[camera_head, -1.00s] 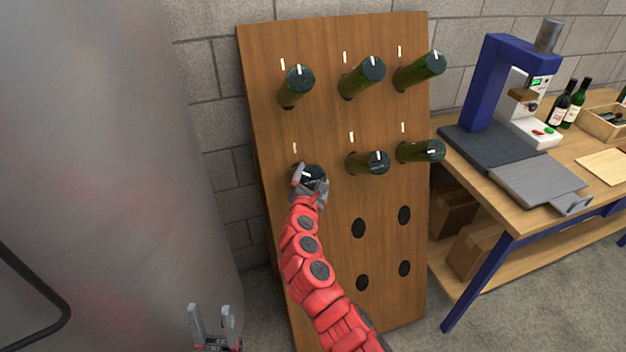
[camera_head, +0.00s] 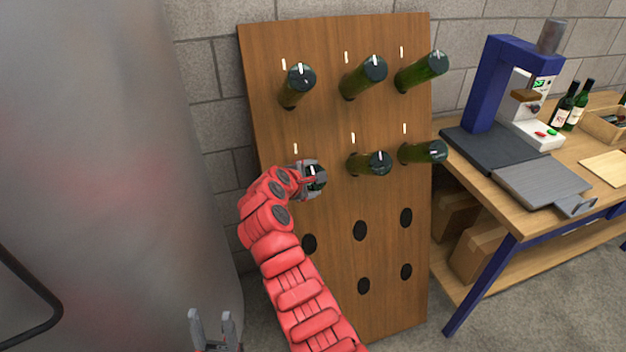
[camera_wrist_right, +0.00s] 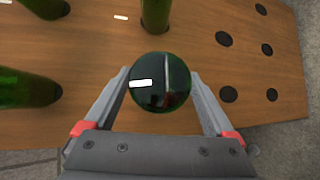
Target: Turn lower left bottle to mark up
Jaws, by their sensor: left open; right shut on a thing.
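The lower left bottle (camera_head: 318,183) sticks out of the wooden board, a dark green base facing out. My right gripper (camera_head: 312,178) is shut around it from the left, hiding part of its side. In the right wrist view, the round base (camera_wrist_right: 160,95) sits between the two fingers (camera_wrist_right: 160,85). Its white mark (camera_wrist_right: 141,83) points left there, toward the board's upper side; in the head view it stands near upright at the base's upper part. A white board tick (camera_head: 295,148) shows above the bottle. My left gripper (camera_head: 215,325) is open and empty at the bottom left.
The board (camera_head: 330,300) holds several other bottles, including the lower middle one (camera_head: 368,163) close to the right, and empty holes below. A big metal tank (camera_head: 90,150) stands left. A workbench (camera_head: 480,185) with a blue press (camera_head: 490,85) stands right.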

